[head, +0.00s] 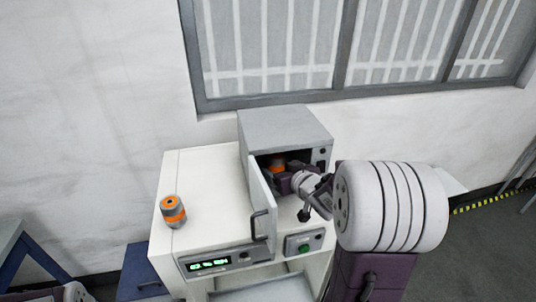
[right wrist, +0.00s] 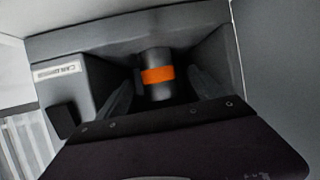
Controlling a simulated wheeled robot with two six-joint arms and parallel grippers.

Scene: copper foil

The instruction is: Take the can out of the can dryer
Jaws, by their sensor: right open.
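The can dryer (head: 285,124) is a grey box on a white cabinet, and its door (head: 261,200) stands open toward me. A dark can with an orange band (head: 278,167) is inside it, partly hidden by my gripper. In the right wrist view the can (right wrist: 157,76) stands upright in the dark chamber. My right gripper (head: 284,180) reaches into the opening. Its fingers (right wrist: 162,86) are open, one on each side of the can in the picture, with gaps showing. I cannot tell how deep the can is between them. My left gripper is out of view.
A second can, grey and orange (head: 173,212), stands on the left of the white cabinet top (head: 205,180). The open door is close on the left of my right gripper. A control panel with a green display (head: 209,264) is on the cabinet front.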

